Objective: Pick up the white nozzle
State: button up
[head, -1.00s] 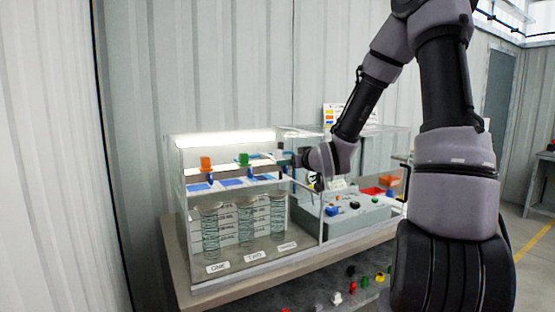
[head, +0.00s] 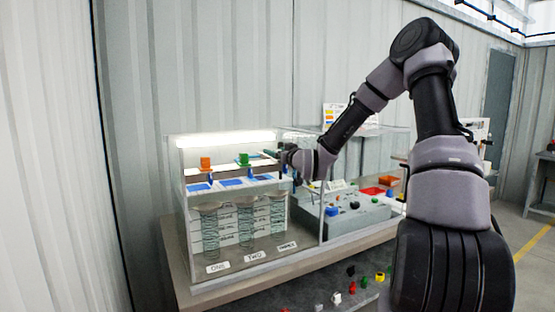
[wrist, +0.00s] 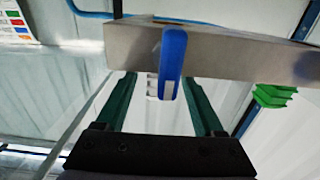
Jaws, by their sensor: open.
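My gripper (wrist: 158,79) is open, its two green fingers spread apart. In the wrist view a blue upright part (wrist: 173,62) shows between the fingertips, in front of a grey bar (wrist: 230,50), with small white pieces (wrist: 152,88) beside it. I cannot tell whether those belong to a white nozzle, or whether the fingers touch anything. In the head view my gripper (head: 275,155) is at the upper right of the glass case, past the green nozzle (head: 243,160) and orange nozzle (head: 205,164) on its rack. A small white piece (head: 337,298) lies on the lower shelf.
The glass case (head: 190,270) holds coiled columns labelled ONE, TWO and a third. A grey box (head: 355,222) with coloured parts stands to the right. Several coloured pieces lie on the lower shelf. A green stepped piece (wrist: 272,95) shows right in the wrist view.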

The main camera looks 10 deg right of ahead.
jog(key=shift+x, duration=1.15)
grip_shut()
